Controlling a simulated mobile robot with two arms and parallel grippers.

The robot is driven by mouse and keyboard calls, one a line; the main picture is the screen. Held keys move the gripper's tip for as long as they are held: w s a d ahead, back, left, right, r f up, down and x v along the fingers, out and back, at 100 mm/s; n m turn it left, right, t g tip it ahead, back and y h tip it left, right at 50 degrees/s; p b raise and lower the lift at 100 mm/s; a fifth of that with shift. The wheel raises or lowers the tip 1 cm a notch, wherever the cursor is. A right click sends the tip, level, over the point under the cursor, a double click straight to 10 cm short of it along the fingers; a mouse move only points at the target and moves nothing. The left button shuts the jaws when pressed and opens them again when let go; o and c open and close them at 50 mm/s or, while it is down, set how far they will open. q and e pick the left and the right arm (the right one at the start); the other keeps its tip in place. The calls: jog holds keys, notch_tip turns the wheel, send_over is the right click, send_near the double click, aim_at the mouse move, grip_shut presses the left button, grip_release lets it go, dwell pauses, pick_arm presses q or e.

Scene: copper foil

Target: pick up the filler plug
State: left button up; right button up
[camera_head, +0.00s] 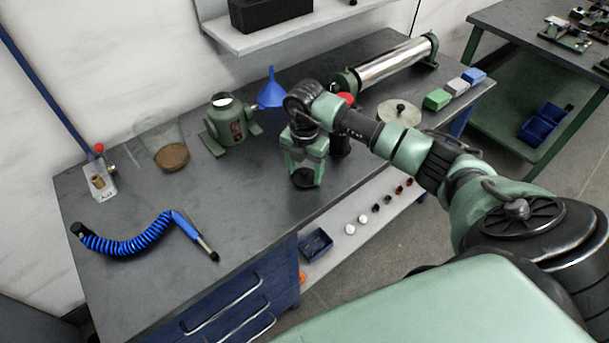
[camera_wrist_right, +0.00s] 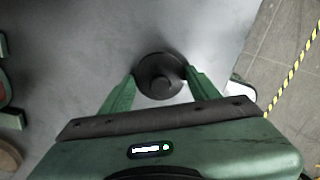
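A round black plug (camera_head: 304,178) with a small raised knob, which I take to be the filler plug, is at the tips of my right gripper (camera_head: 305,180) over the grey workbench (camera_head: 255,205). In the right wrist view the plug (camera_wrist_right: 158,70) lies between and just beyond the two green fingers. My right gripper (camera_wrist_right: 161,82) is open, pointing down, with a finger on each side of the plug; I cannot tell whether they touch it. My left gripper is not in view.
A coiled blue hose (camera_head: 125,245) lies front left. A chrome cylinder (camera_head: 393,64) lies at the back. The bench's front middle is clear.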

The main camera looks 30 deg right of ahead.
jog(key=c, duration=0.5)
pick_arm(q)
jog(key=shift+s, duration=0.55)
